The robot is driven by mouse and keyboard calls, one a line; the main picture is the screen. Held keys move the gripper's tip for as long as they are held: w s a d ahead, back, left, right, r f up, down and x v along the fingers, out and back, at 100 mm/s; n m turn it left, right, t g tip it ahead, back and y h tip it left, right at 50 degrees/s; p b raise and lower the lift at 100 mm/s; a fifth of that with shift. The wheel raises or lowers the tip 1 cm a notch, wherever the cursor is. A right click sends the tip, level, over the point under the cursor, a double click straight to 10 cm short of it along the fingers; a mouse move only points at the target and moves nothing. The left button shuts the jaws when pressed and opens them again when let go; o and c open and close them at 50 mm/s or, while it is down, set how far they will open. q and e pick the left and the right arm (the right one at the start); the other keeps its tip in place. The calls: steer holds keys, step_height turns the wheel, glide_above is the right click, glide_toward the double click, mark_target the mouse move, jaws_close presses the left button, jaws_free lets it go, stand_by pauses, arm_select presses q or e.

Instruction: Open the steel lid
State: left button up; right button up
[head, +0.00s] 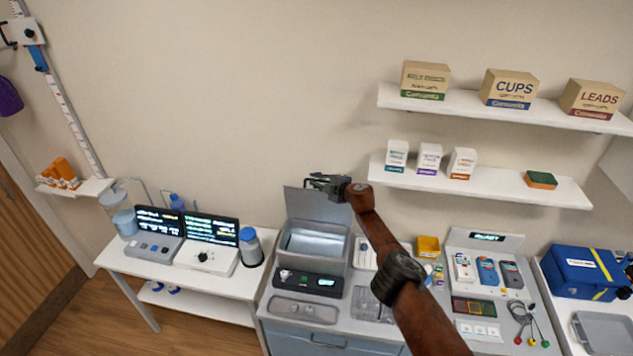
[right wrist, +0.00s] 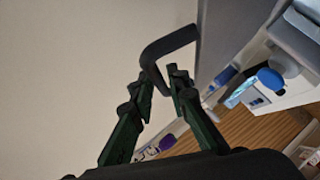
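The steel lid (head: 306,205) stands raised, close to upright, at the back of an open grey steel box (head: 317,261) in the head view. It also shows as a grey panel in the right wrist view (right wrist: 213,40). A dark bent handle (right wrist: 168,43) sticks out from it. My right gripper (head: 312,181) is at the lid's top edge. In the right wrist view its fingertips (right wrist: 161,76) close around one end of the handle, with the bar between them. The exact contact is hard to see. My left gripper is not in view.
Two wall shelves (head: 480,174) with boxes hang to the right, above my right arm. A black device (head: 308,283) and a tray (head: 304,308) lie in front of the box. A blue-capped bottle (head: 250,248) and two monitors stand to the left.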

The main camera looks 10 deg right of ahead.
steer(key=shift+f, duration=0.1)
steer(key=shift+s+d+f, duration=0.1)
steer(key=shift+s, duration=0.05)
steer(key=shift+s+d, duration=0.15)
steer(key=shift+s, duration=0.2)
steer(key=v, duration=0.6)
steer(key=shift+s+r, duration=0.2)
steer(key=shift+r, duration=0.2)
